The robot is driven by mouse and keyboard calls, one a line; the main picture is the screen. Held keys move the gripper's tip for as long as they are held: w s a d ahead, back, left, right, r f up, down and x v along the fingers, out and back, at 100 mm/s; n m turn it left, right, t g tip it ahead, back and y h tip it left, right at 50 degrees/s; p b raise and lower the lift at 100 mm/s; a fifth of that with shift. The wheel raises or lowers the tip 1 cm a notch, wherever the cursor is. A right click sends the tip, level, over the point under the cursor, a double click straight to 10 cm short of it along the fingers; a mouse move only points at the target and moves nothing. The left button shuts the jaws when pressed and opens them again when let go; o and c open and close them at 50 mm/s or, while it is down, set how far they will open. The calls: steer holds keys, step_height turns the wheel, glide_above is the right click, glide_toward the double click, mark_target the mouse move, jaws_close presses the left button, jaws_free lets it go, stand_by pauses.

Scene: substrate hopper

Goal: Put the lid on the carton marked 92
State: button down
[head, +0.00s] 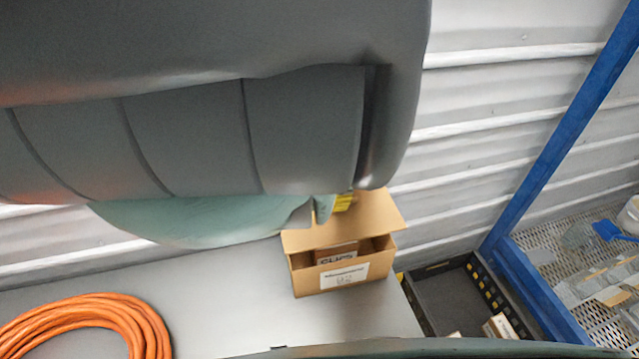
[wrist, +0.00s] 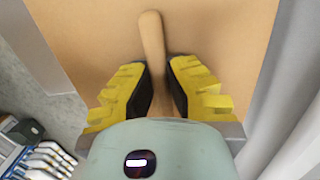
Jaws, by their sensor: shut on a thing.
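The open carton marked 92 (head: 345,277) stands on the grey table, with a smaller box lettered CLIPS (head: 336,254) inside it. A flat brown lid (head: 318,238) is over the back part of the carton, leaving its front opening visible; I cannot tell whether it touches the rim. My gripper (wrist: 158,70) is shut on the lid's wooden handle (wrist: 151,35), with a yellow-padded finger on each side. In the head view my arm hides most of the gripper; only a bit of yellow shows above the lid.
A coil of orange cable (head: 85,325) lies on the grey table (head: 230,300) at left. A black crate (head: 440,290) with small items is right of the carton. A blue post (head: 560,140) and a mesh shelf (head: 600,320) stand farther right. A corrugated wall is behind.

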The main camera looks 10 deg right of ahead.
steer(key=shift+d+f, duration=0.15)
steer(key=shift+f, duration=0.1)
step_height(320, 180, down, 2)
steer(key=shift+s+f+b, duration=0.1)
steer(key=shift+f+b, duration=0.1)
steer(key=shift+b, duration=1)
step_height(320, 180, down, 4)
steer(key=b, duration=0.4)
steer(key=shift+f, duration=0.25)
steer(key=shift+f+b, duration=0.6)
steer(key=shift+b, duration=0.55)
stand_by(0.3)
steer(key=c, duration=1.1)
jaws_free()
steer(key=shift+o, duration=0.2)
steer(key=shift+r, duration=0.1)
steer(key=r, duration=0.3)
steer(key=d+r, duration=0.1)
steer(key=r, duration=0.7)
steer(key=shift+d, duration=0.2)
steer(key=shift+r, duration=0.35)
